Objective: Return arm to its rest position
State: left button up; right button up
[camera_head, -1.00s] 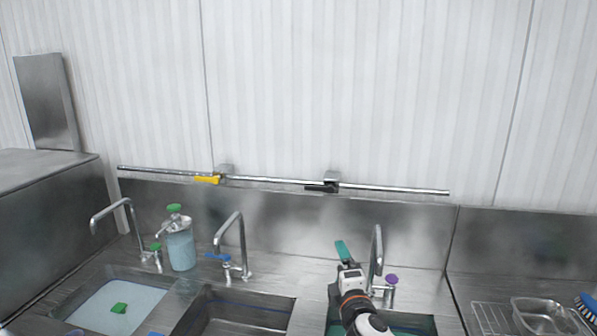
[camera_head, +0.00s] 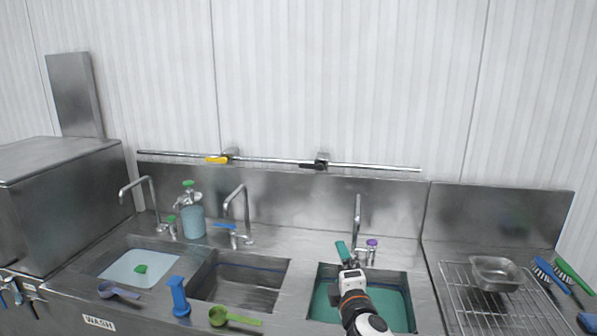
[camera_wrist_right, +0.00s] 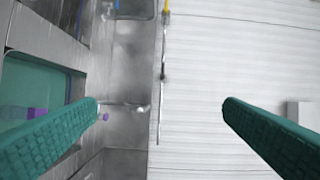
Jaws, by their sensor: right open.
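My right gripper (camera_head: 345,254) reaches up over the right-hand sink basin, which holds green liquid (camera_head: 395,298). In the head view one green finger shows clearly beside the right faucet (camera_head: 357,220). In the right wrist view its two green fingers (camera_wrist_right: 160,106) stand wide apart, with nothing between them but wall and counter behind. My left gripper is in neither view.
The left basin (camera_head: 120,268) holds pale liquid and a green item; the middle basin (camera_head: 240,280) looks empty. A wire rack (camera_head: 465,300) with a metal pan (camera_head: 496,272) stands at right.

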jog(key=s+d+f+m+g+h+b, duration=0.1)
jog(key=s+d+f+m+g+b, duration=0.15)
jog(key=f, duration=1.05)
jog(key=s+d+f+m+g+b, duration=0.2)
jog(key=s+f, duration=0.1)
jog(key=f, duration=0.9)
jog(key=s+d+f+m+g+h+b, duration=0.1)
jog(key=s+d+f+m+g+b, duration=0.15)
jog(key=f, duration=1.05)
jog(key=s+d+f+m+g+b, duration=0.35)
jog(key=s+f, duration=1.15)
jog(key=f, duration=0.5)
pick_arm(q)
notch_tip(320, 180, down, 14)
jog(key=b, duration=0.4)
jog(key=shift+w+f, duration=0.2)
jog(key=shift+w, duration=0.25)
pick_arm(e)
jog(key=s+d+f+m+g, duration=0.1)
jog(key=s+f, duration=0.5)
jog(key=s, duration=0.6)
jog(key=s+d+f+m+g, duration=0.1)
jog(key=s+f+m+g, duration=0.2)
jog(key=s, duration=0.9)
jog(key=s+d+f+m+g, duration=0.1)
jog(key=s+f+m+g, duration=0.1)
jog(key=s+f, duration=0.7)
jog(key=s+m, duration=0.1)
jog(key=s, duration=0.3)
jog(key=shift+f, duration=0.35)
